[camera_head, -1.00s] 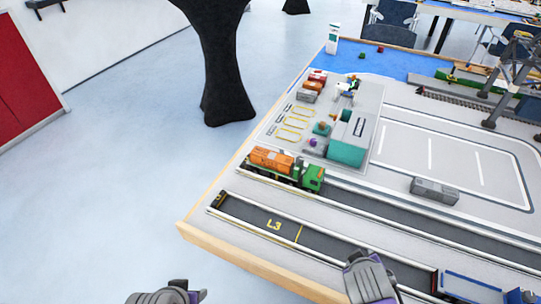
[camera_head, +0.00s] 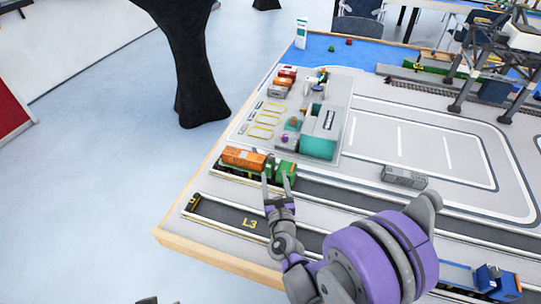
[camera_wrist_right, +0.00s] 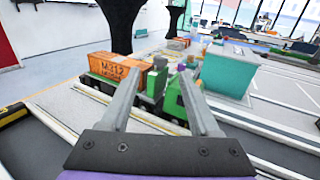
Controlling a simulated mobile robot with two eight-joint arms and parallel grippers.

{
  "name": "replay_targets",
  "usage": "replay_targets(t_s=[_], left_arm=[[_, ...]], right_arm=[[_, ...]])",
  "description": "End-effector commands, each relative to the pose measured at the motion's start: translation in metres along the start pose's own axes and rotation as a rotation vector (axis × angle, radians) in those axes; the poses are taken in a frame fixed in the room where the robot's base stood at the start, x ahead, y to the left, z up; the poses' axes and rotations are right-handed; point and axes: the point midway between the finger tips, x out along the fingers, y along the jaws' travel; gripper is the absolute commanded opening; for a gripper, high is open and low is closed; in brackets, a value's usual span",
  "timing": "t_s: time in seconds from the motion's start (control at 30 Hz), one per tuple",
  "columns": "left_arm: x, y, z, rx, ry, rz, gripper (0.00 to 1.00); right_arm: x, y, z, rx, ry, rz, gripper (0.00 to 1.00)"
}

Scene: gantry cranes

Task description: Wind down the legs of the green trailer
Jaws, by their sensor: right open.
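An orange container (camera_head: 243,157) marked M312 in the right wrist view (camera_wrist_right: 118,67) sits on a low trailer (camera_head: 238,173) behind a green truck cab (camera_head: 286,168), at the table's left side. The trailer's legs cannot be made out. My right gripper (camera_head: 276,181) is open, its fingers pointing at the gap between container and cab. In the right wrist view (camera_wrist_right: 160,78) the fingers stand apart before the green cab (camera_wrist_right: 173,100), with nothing held. Contact cannot be told. Only a sliver of my left gripper (camera_head: 152,300) shows at the bottom edge.
A teal-and-grey building (camera_head: 318,135) stands just behind the truck. A grey block (camera_head: 403,176) lies on the road to the right. The L3 lane (camera_head: 235,214) in front is clear. A crane (camera_head: 500,60) stands at the back right; blue vehicles (camera_head: 490,280) are at the lower right.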

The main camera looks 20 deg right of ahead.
Motion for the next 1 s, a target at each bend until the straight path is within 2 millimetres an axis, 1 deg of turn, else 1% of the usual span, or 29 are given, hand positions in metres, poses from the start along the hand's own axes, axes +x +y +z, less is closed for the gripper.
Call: replay_targets(t_s=[0.3, 0.4, 0.5, 0.6, 0.7, 0.93, 0.97, 1.0], left_arm=[[-0.008, 0.000, -0.005, 0.000, 0.003, 0.000, 0.50], [-0.009, 0.000, -0.006, 0.000, 0.004, 0.000, 0.50], [-0.011, 0.000, -0.007, 0.000, 0.004, 0.000, 0.50], [-0.011, 0.000, -0.007, 0.000, 0.004, 0.000, 0.50], [-0.011, 0.000, -0.007, 0.000, 0.004, 0.000, 0.50], [-0.011, 0.000, -0.007, 0.000, 0.004, 0.000, 0.50], [-0.011, 0.000, -0.007, 0.000, 0.004, 0.000, 0.50], [-0.011, 0.000, -0.007, 0.000, 0.004, 0.000, 0.50]], right_arm=[[0.059, -0.001, 0.001, 0.004, 0.000, -0.003, 0.62], [0.076, -0.002, 0.002, 0.005, 0.000, -0.004, 0.62], [0.088, -0.002, 0.001, 0.005, 0.000, -0.004, 0.62], [0.095, -0.001, 0.001, 0.006, 0.000, -0.003, 0.62], [0.098, -0.001, 0.001, 0.006, 0.000, -0.003, 0.62], [0.099, -0.001, 0.001, 0.006, 0.000, -0.003, 0.62], [0.099, -0.001, 0.001, 0.006, 0.000, -0.003, 0.59], [0.099, -0.001, 0.001, 0.007, 0.000, -0.003, 0.51]])
